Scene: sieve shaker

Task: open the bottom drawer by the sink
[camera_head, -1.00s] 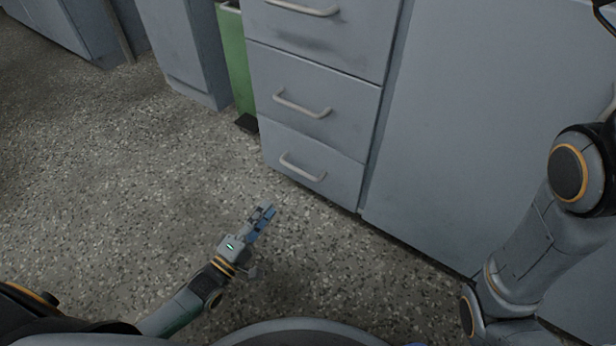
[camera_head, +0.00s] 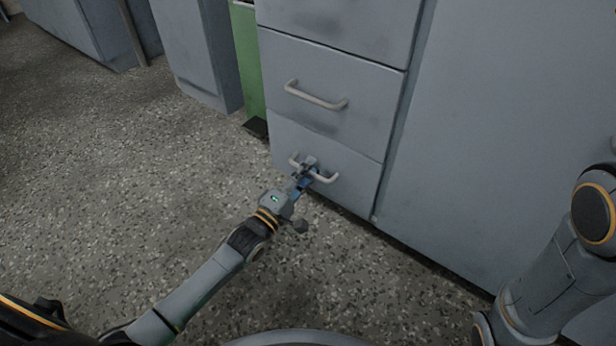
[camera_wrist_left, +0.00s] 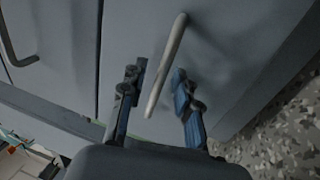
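The bottom drawer (camera_head: 345,180) is the lowest grey front in the stack and sits shut, level with the cabinet. Its pale bar handle (camera_head: 328,178) is partly hidden by my left gripper (camera_head: 308,168). In the left wrist view the drawer handle (camera_wrist_left: 166,65) runs between the two spread blue fingers of the left gripper (camera_wrist_left: 160,90), with gaps on both sides. The left gripper is open around the handle. My right arm shows at the right edge of the head view, but its gripper is out of view.
The drawer above (camera_head: 330,100) is shut and has its own handle (camera_head: 316,96). A tall cabinet door (camera_head: 490,140) stands to the right. A green bin (camera_head: 248,65) stands in the gap left of the drawers. The speckled floor (camera_head: 130,190) in front is clear.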

